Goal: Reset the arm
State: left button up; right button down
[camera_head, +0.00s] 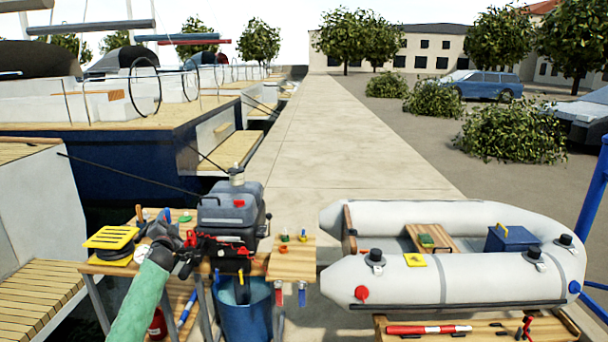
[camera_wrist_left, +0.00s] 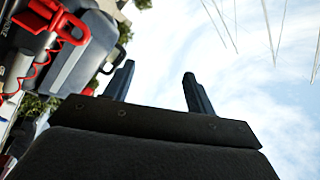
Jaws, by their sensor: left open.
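My left arm (camera_head: 143,300), in a green sleeve, comes in from the bottom left of the head view. My left gripper (camera_wrist_left: 155,88) is open, with nothing between its two dark fingers, which stand against the sky in the left wrist view. In the head view it is dark and small, near the left side of the grey outboard motor (camera_head: 228,213); I cannot tell if it touches. The motor's grey cover and red parts (camera_wrist_left: 68,27) fill the upper left of the wrist view. My right gripper is not in view.
A wooden workbench (camera_head: 292,267) carries the motor and a yellow spool (camera_head: 111,237). A blue bucket (camera_head: 245,318) stands under the motor. A grey inflatable dinghy (camera_head: 410,285) is at right. The pavement (camera_head: 335,140) beyond is clear. Moored boats (camera_head: 110,160) lie at left.

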pick_arm(q)
jog(key=s+a+f+n+g, duration=0.1)
jog(key=s+f+n+g, duration=0.35)
jog(key=f+g, duration=0.35)
jog(key=s+a+f+n+g, duration=0.1)
jog(key=s+f+n+g, duration=0.35)
jog(key=f, duration=0.65)
jog(key=s+d+f+m+g+h, duration=0.2)
jog(key=s+d+f, duration=0.9)
jog(key=s+f, duration=0.35)
jog(key=s+d+f+g+h, duration=0.1)
jog(key=s+d+f, duration=0.5)
jog(key=s, duration=0.5)
jog(key=s+d+f, duration=0.6)
jog(key=s, duration=0.5)
jog(key=s+d+f+g+h, duration=0.1)
jog(key=s+d, duration=0.4)
jog(key=s, duration=0.8)
jog(key=s+d+f+g+h, duration=0.1)
jog(key=s+d, duration=0.4)
jog(key=s, duration=0.8)
jog(key=shift+d, duration=0.2)
